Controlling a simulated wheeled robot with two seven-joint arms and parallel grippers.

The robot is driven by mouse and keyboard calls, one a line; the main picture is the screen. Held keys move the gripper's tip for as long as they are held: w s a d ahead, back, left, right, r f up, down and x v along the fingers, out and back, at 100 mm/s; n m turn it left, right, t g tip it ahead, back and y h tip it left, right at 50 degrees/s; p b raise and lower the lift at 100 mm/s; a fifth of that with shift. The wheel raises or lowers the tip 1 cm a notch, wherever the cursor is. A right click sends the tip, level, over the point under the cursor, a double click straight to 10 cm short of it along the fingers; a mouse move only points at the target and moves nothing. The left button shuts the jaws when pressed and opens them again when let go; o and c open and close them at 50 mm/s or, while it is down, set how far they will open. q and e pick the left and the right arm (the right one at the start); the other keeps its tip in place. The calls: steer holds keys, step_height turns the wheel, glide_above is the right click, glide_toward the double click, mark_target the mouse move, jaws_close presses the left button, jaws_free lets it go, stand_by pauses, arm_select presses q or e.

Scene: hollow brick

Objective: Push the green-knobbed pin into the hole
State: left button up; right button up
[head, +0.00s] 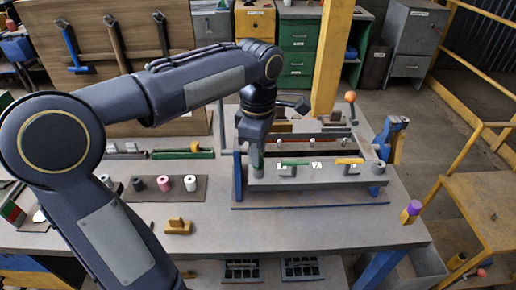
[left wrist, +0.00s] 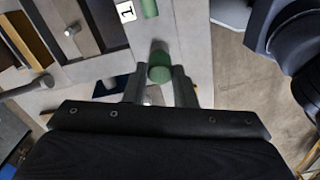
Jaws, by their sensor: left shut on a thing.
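My left gripper (head: 257,170) reaches down at the left end of the grey block (head: 320,177) on the bench. In the left wrist view its two fingers (left wrist: 160,88) are closed around the green-knobbed pin (left wrist: 160,71). The round green knob sits between the fingertips, close to the grey block face. In the head view the pin is hidden by the gripper. The hole and how far the pin reaches into it cannot be seen. A label "1" (left wrist: 126,11) and a green strip (left wrist: 149,8) are beside the pin on the block. My right gripper is not in view.
The block carries a green bar (head: 294,162) and a yellow bar (head: 349,160). A dark mat (head: 150,194) with several spools lies left. A yellow post (head: 332,60) stands behind, and an orange-topped lever (head: 351,97) is at the right.

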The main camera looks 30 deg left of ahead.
arm_select(q)
steer(key=o, duration=1.1)
steer(key=shift+c, duration=0.2)
step_height(320, 180, up, 8)
steer(key=shift+f+p, duration=0.1)
steer(key=shift+p, duration=0.3)
steer(key=s+d+f+m+t+h, duration=0.2)
steer(key=s+f+m, duration=0.5)
steer(key=s+m, duration=0.1)
steer(key=s+d+f+m+t+h, duration=0.1)
steer(key=s+d+f+m+t, duration=0.1)
steer(key=s+f+m, duration=0.5)
steer(key=s+m+t, duration=0.1)
steer(key=s+m, duration=0.1)
steer(key=m, duration=0.2)
steer(key=shift+f+t+h, duration=0.3)
steer(key=shift+f+h, duration=0.1)
